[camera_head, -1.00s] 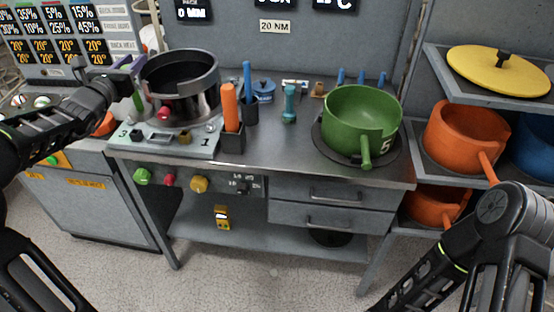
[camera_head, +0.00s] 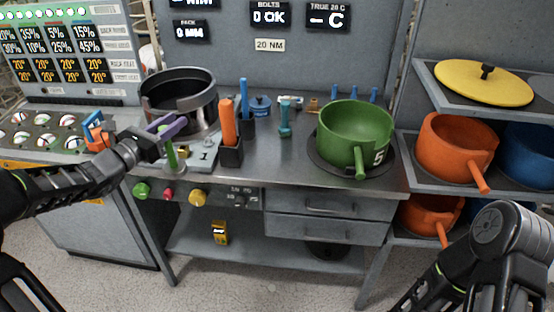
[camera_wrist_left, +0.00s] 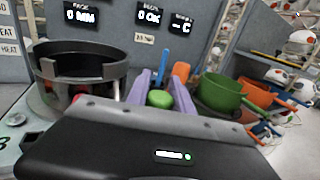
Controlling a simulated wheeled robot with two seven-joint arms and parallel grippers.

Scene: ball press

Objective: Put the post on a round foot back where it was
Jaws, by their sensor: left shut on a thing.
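My left gripper (camera_head: 167,130), with purple fingers, is shut on a slim green post (camera_head: 171,153). The post hangs down from the fingers in front of the dark ring-shaped pot, over the bench's front left part. In the left wrist view its rounded green end (camera_wrist_left: 160,98) shows between the purple fingers (camera_wrist_left: 137,88). Its foot cannot be made out clearly. A teal post-like piece (camera_head: 285,117) stands on the bench, apart from the gripper. Only my right arm shows at the lower right; its gripper is out of view.
The dark pot (camera_head: 178,90) stands behind the gripper. To the right are a dark holder (camera_head: 230,154) with an orange handle (camera_head: 228,122), and a green pot (camera_head: 356,130). Bare bench top (camera_head: 270,160) lies between them. A tray of balls (camera_head: 45,135) is at the left.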

